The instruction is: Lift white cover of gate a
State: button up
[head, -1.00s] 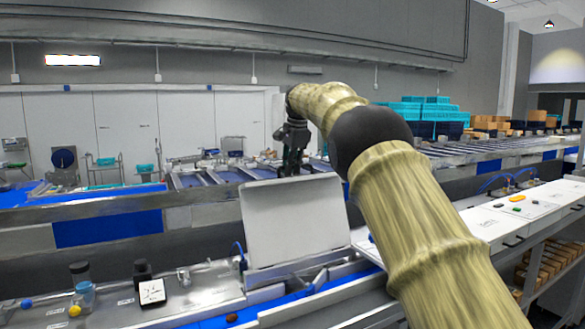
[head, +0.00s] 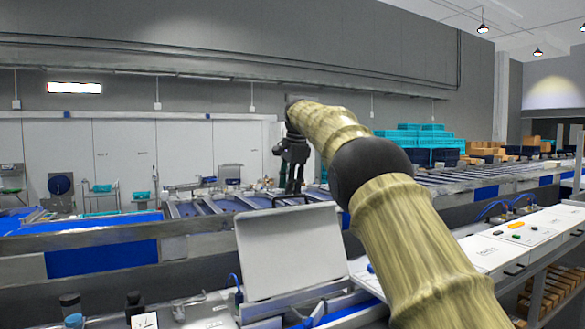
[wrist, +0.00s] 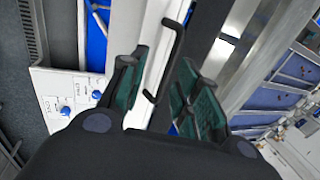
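The white cover (head: 290,252) stands raised and tilted in the head view, above the grey channel frame. A black bar handle (head: 292,199) shows along its top edge. My gripper (head: 292,188) is just above that edge, pointing down. In the wrist view my gripper (wrist: 160,95) has its two green-padded fingers apart. The cover's white edge (wrist: 147,62) lies beside the handle. Any gate label on the cover is not readable.
A white control panel (head: 490,250) with coloured buttons lies to the right. Dark-capped bottles (head: 72,310) stand at lower left. A long conveyor rail (head: 130,229) runs behind the cover.

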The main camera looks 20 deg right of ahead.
jog(key=v, duration=0.7)
dwell(0.4)
